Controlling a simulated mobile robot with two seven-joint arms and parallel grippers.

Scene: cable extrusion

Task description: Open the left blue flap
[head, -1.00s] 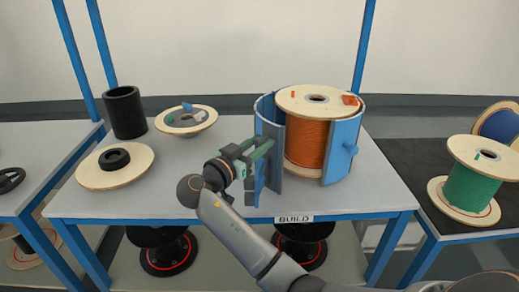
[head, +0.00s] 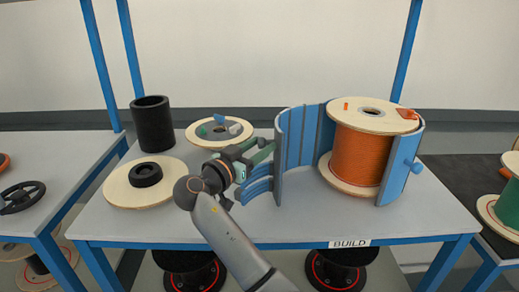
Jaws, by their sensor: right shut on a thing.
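The left blue flap (head: 278,160) is a tall curved panel, swung out to the left of the orange cable spool (head: 362,158). A wide gap shows between its front edge and the spool, with the ribbed blue back wall (head: 307,138) visible inside. My right gripper (head: 264,154) is at the flap's outer left side, shut on it. The exact contact is partly hidden. Curved blue bars (head: 258,184) show just below the fingers. The right blue flap (head: 399,172), with a round knob, stands against the spool's right side. My left gripper is not in view.
Left of my right gripper are a black cylinder (head: 153,124), a wooden disc (head: 125,186) with a black ring, and another wooden disc (head: 203,138) with small parts. The table (head: 300,220) is clear in front of the spool. A green spool (head: 508,212) stands at far right.

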